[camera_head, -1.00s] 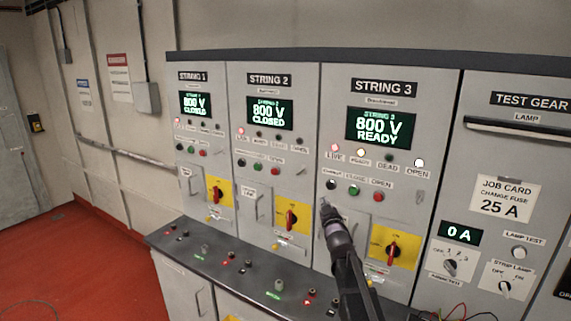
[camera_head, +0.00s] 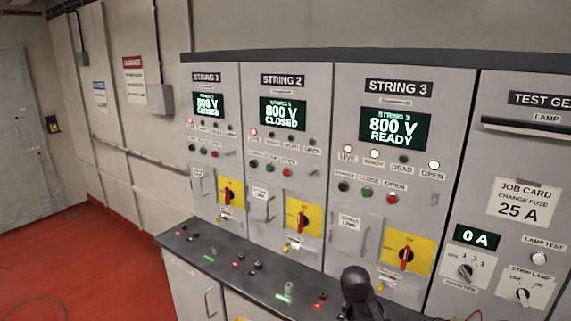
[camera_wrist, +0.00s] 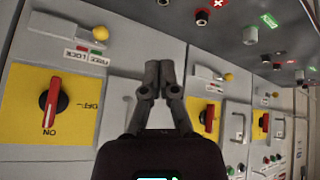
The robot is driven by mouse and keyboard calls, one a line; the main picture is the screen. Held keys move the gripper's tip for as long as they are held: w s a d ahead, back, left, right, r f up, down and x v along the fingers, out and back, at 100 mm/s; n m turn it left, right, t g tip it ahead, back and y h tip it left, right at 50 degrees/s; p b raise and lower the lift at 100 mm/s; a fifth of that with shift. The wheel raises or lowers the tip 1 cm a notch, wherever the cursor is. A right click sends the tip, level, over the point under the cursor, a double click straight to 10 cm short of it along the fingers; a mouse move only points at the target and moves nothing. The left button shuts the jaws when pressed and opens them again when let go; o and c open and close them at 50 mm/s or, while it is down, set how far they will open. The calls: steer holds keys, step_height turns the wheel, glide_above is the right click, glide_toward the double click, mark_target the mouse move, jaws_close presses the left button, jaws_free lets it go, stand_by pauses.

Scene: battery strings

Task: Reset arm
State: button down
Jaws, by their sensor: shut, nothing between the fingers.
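My gripper (camera_wrist: 158,78) is shut and empty in the wrist view, its two fingers together in front of the cabinet fronts. In the head view only a dark part of my arm shows at the bottom, below the String 3 panel, and the fingertips cannot be made out there. The String 3 panel (camera_head: 345,215) has a display (camera_head: 395,127) reading 800 V READY. Its red rotary handle (camera_head: 406,258) sits on a yellow plate. In the wrist view, a red handle (camera_wrist: 50,102) on a yellow plate stands left of the fingers and another red handle (camera_wrist: 209,117) stands right.
A dark counter ledge (camera_head: 225,275) with terminals runs below the panels. The String 1 (camera_head: 207,105) and String 2 (camera_head: 282,113) displays read 800 V CLOSED. Test gear with a 0 A display (camera_head: 477,237) stands at the right. Red floor (camera_head: 80,260) is open at the left.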

steer(key=s+a+f+g+y, duration=0.1)
steer(key=s+f+g, duration=0.1)
steer(key=s, duration=0.6)
steer(key=s+a+f+g, duration=0.2)
steer(key=s+g, duration=0.2)
steer(key=s, duration=0.4)
steer(key=shift+a+f+g+y+b, duration=0.15)
steer(key=shift+f+g+y+b, duration=0.05)
steer(key=shift+g+y+b, duration=0.25)
